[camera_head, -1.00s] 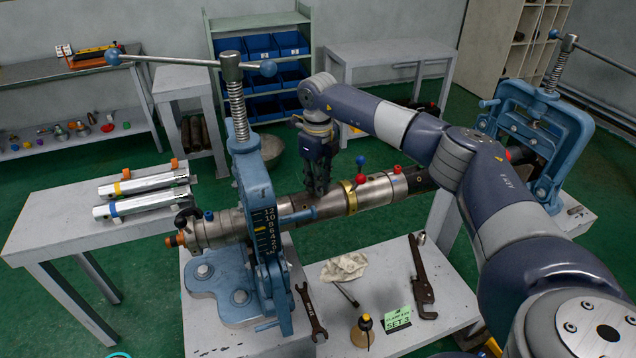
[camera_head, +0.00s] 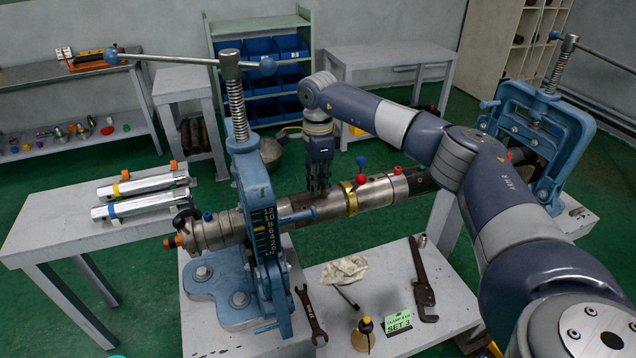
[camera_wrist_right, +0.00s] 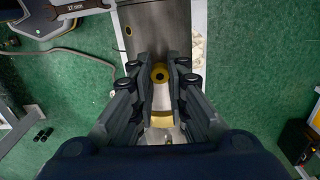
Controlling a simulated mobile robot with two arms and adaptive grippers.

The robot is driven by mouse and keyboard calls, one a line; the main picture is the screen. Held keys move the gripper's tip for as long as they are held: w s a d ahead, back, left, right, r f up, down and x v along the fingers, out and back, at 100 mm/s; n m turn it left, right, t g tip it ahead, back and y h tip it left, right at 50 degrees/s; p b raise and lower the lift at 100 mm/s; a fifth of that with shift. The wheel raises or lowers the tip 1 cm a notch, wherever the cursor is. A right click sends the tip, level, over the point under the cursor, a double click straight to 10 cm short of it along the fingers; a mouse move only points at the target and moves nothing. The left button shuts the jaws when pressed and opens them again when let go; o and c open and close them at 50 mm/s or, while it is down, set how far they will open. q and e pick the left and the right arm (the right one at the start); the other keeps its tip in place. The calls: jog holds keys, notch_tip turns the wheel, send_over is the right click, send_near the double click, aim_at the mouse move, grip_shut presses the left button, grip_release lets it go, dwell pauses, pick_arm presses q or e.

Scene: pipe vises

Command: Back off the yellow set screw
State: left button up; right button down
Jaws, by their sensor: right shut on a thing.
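The steel pipe assembly (camera_head: 375,192) lies clamped in the blue left vise (camera_head: 253,205). My right gripper (camera_head: 319,192) points straight down onto the top of the pipe, left of the brass collar (camera_head: 351,198). In the right wrist view, the yellow set screw (camera_wrist_right: 160,73) is a round yellow head with a dark centre between the fingertips. My right gripper (camera_wrist_right: 160,76) is shut on it. In the head view the fingers hide the screw. How far it stands out of the pipe cannot be told. My left gripper is not in view.
A red knob (camera_head: 361,178) and a blue knob (camera_head: 361,161) stand close right of the gripper. A wrench (camera_head: 311,314), a rag (camera_head: 344,269) and a pipe wrench (camera_head: 422,280) lie on the bench below. A second blue vise (camera_head: 545,140) stands at right.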

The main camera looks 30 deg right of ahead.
jog(key=n, duration=0.4)
jog(key=shift+s+a+f, duration=0.1)
jog(key=shift+s+f, duration=0.1)
jog(key=shift+f, duration=0.15)
dwell(0.4)
jog(key=c, duration=1.5)
grip_release()
jog(key=shift+w, duration=0.1)
jog(key=shift+c, duration=0.2)
jog(key=shift+w+r, duration=0.1)
jog(key=shift+r, duration=0.05)
jog(key=shift+r, duration=0.2)
notch_tip(320, 180, up, 12)
jog(key=shift+f, duration=0.25)
